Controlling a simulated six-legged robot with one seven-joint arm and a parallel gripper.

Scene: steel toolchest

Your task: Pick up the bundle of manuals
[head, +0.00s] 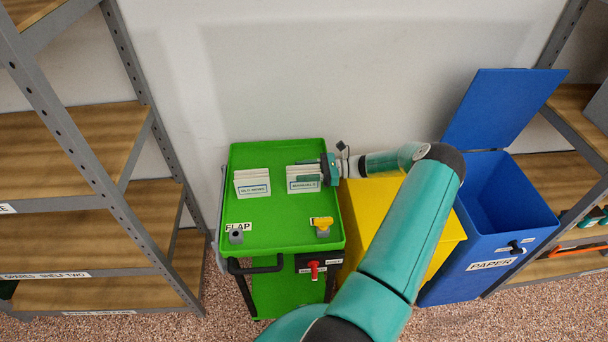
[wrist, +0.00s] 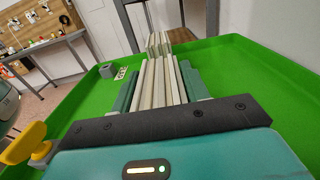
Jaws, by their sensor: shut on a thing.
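The bundle of manuals (head: 303,187) is a stack of white booklets with a label reading MANUALS. It stands on the right half of the green tray top (head: 280,222) of a green cart. My gripper (head: 308,178) reaches in from the right and is shut on the bundle. In the wrist view the manuals (wrist: 160,84) lie between the two green fingers (wrist: 160,88). I cannot tell whether the bundle is clear of the tray surface.
A similar bundle labelled OLD MEMOS (head: 252,183) stands left of the manuals. A grey knob (head: 236,236) and a yellow valve (head: 322,229) sit at the tray's front. A yellow bin (head: 375,210) and an open blue PAPER bin (head: 490,225) stand to the right. Steel shelves (head: 70,140) flank the scene.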

